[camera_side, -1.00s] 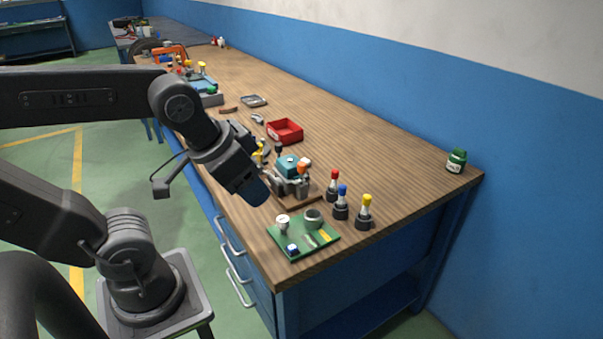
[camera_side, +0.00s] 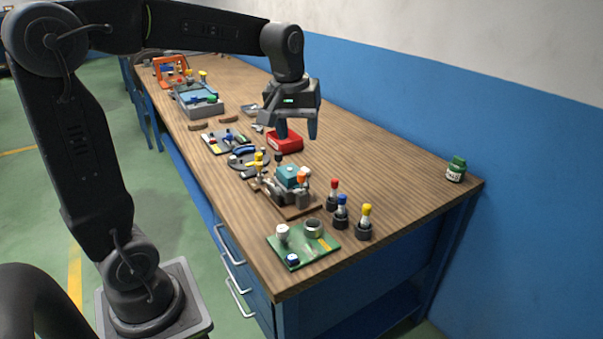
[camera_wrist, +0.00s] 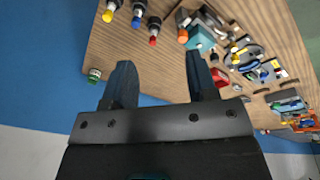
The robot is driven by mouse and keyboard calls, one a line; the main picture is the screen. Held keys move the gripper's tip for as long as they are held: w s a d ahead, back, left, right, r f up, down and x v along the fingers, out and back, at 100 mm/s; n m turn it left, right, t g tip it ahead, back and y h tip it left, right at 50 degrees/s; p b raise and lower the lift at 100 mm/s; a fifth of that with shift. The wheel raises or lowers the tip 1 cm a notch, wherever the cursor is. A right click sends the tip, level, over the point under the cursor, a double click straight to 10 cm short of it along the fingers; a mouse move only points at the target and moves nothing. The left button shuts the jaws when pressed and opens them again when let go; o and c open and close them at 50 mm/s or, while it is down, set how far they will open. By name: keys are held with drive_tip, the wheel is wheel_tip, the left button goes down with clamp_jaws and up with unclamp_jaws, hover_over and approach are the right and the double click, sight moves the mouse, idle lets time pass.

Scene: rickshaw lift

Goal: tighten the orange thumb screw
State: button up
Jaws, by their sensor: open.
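The orange thumb screw (camera_side: 302,177) stands at the right side of a small fixture with a teal block (camera_side: 289,175) on a brown board (camera_side: 302,209). In the wrist view the orange screw (camera_wrist: 183,36) shows near the top, just left of the teal block (camera_wrist: 201,38). My gripper (camera_side: 298,133) is open and empty, pointing down in the air. In the side view it appears over the red bin (camera_side: 287,144), farther back than the screw and apart from it. In the wrist view my two fingers (camera_wrist: 160,62) are spread.
Red, blue and yellow-topped drivers (camera_side: 340,207) stand right of the fixture. A green board (camera_side: 285,257) with small parts lies in front. A green jar (camera_side: 456,169) stands by the right edge. A blue wall runs behind; bare wood lies right of the bin.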

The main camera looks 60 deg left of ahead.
sight(301, 173)
drive_tip(key=w+a+f+n+g, duration=0.2)
drive_tip(key=w+a+f+n, duration=0.35)
drive_tip(key=w+a, duration=0.4)
drive_tip(key=shift+h, duration=0.3)
drive_tip(key=f, duration=0.4)
drive_tip(key=s+f, duration=0.1)
drive_tip(key=f, duration=0.3)
drive_tip(key=s+a+f, duration=0.1)
drive_tip(key=f, duration=0.4)
drive_tip(key=shift+c, duration=0.3)
drive_tip(key=c, duration=0.9)
drive_tip(key=shift+o, duration=0.2)
